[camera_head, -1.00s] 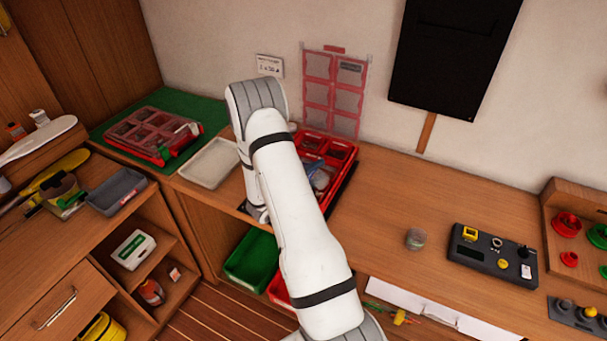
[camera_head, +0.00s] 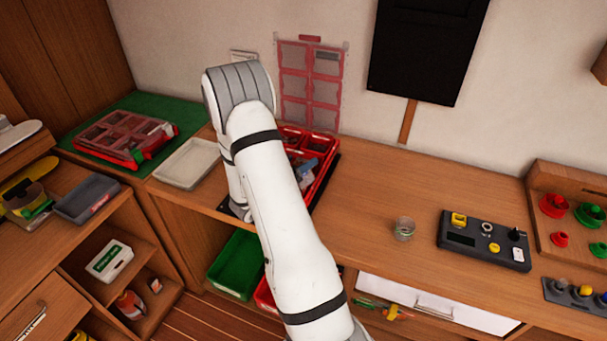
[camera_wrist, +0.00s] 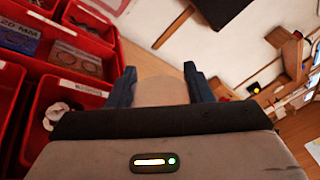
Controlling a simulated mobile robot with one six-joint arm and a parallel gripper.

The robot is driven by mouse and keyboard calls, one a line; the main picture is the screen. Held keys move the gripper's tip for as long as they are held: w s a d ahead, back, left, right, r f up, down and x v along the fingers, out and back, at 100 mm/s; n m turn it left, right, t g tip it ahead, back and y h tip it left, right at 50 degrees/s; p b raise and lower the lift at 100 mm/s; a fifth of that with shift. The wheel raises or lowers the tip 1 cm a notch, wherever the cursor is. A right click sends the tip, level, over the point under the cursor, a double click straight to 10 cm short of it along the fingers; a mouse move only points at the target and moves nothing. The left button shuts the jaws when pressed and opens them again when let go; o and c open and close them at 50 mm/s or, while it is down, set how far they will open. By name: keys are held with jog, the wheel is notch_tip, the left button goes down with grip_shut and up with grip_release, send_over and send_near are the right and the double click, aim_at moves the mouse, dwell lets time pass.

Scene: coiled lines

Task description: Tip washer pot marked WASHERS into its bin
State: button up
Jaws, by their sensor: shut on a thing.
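My gripper (camera_wrist: 159,80) shows in the wrist view with its two dark blue fingers on either side of a pale tan, round-edged thing (camera_wrist: 160,92). It is shut on this thing, which looks like the pot; no marking on it can be read. The red compartment tray (camera_wrist: 115,20) lies to the left of the fingers. One of its bins (camera_wrist: 92,90) has a white label and holds pale rings. In the head view the tray (camera_head: 327,180) stands on the bench, partly behind my arm, which hides the gripper and the held thing.
A small clear pot (camera_head: 404,229) stands on the bench, right of the tray, near a dark fixture board (camera_head: 485,240). A pale empty tray (camera_head: 187,163) lies left of my arm. A red-lidded case (camera_head: 125,137) sits on a green mat. Bench between tray and pot is clear.

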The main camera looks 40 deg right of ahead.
jog(key=m+b, duration=0.6)
jog(key=shift+s+r+b, duration=0.25)
jog(key=shift+b, duration=0.1)
jog(key=m+b, duration=0.3)
jog(key=shift+s+d+r, duration=0.1)
jog(key=shift+r, duration=0.25)
jog(key=shift+r, duration=0.1)
